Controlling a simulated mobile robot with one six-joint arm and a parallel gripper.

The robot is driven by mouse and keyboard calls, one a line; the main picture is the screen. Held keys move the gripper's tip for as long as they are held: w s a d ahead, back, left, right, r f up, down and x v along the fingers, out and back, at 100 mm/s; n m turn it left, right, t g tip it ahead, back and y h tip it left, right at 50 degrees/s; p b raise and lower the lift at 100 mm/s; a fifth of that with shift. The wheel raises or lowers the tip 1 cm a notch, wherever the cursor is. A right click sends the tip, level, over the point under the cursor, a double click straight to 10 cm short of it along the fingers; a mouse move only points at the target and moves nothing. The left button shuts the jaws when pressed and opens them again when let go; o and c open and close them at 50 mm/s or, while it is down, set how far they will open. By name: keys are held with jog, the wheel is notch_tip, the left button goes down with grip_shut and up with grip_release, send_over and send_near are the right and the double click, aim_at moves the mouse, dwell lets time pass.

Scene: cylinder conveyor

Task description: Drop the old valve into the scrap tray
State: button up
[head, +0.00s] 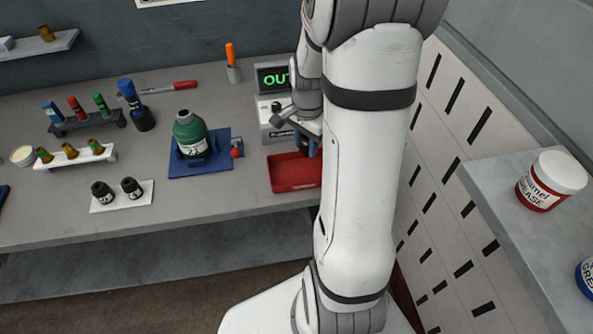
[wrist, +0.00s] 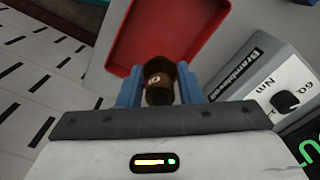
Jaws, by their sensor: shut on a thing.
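My gripper (wrist: 160,88) is shut on a small brown valve (wrist: 159,82), which sits between the two blue fingers in the wrist view. The red scrap tray (wrist: 180,30) lies beyond and below the valve in that view, and the valve overlaps its near edge. In the head view the red tray (head: 292,172) is at the front right of the bench, partly hidden by my arm. My gripper (head: 312,143) shows only in part there, above the tray's back right, and the valve is hidden. I cannot tell the exact height above the tray.
A grey tester (head: 270,127) with a green-lit display stands just behind the tray. A green bottle (head: 190,137) stands on a blue plate (head: 185,170) to the left. Racks with colored tubes stand farther left. A slotted panel wall (head: 440,150) is close on the right.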

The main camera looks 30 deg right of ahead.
aim_at(305, 170)
jog(key=shift+f+b, duration=2.15)
jog(key=shift+f, duration=0.9)
jog(key=o, duration=1.1)
jog(key=shift+o, duration=0.2)
jog(key=shift+r, duration=0.1)
notch_tip(305, 170, up, 8)
jog(key=shift+f, duration=0.1)
jog(key=s+a+r+n+t, duration=0.1)
jog(key=s+a+r+n, duration=0.2)
jog(key=s+a+n, duration=0.3)
jog(key=s+a+r+n+t, duration=0.2)
jog(key=s+a+r+n, duration=0.2)
jog(key=s+a+n, duration=0.2)
jog(key=shift+s+a+n, duration=0.35)
jog(key=shift+a+n, duration=0.35)
jog(key=shift+n, duration=0.3)
